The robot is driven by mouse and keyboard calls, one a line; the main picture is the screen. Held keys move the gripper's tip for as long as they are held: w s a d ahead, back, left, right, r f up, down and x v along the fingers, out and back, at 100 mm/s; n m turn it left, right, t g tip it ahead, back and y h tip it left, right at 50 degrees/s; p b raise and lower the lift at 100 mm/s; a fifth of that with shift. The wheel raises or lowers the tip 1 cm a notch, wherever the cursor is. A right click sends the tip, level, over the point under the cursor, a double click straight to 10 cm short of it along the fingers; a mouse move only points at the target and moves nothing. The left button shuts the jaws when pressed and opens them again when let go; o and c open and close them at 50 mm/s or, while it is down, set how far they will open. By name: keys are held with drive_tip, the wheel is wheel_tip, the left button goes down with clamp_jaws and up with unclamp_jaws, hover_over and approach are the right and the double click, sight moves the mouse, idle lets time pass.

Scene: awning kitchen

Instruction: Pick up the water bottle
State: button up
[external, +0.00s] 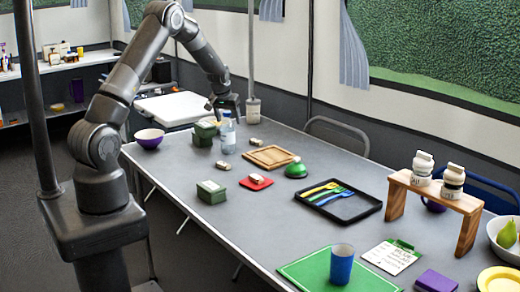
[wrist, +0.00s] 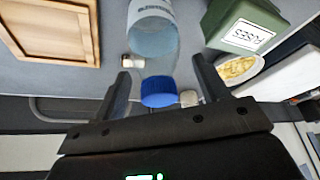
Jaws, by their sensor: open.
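The water bottle (external: 228,137) is clear with a blue cap and stands upright at the far end of the grey table. In the wrist view its clear body (wrist: 152,42) and blue cap (wrist: 158,93) show between the two fingers. My gripper (wrist: 161,70) is open, with one finger on each side of the bottle near the cap. A gap shows between the fingers and the cap. In the external view my gripper (external: 226,108) is at the bottle's top, and part of the cap is hidden.
A green box (external: 204,134) stands close to the bottle's left; its label shows in the wrist view (wrist: 243,32). A purple bowl (external: 150,139) is farther left. A wooden board (external: 271,157) lies to the right. Grey table shows clear in front of the bottle.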

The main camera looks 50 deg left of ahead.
drive_tip(key=shift+c, duration=0.6)
drive_tip(key=c, duration=1.2)
drive_tip(key=shift+o, duration=0.2)
drive_tip(key=shift+r, duration=0.1)
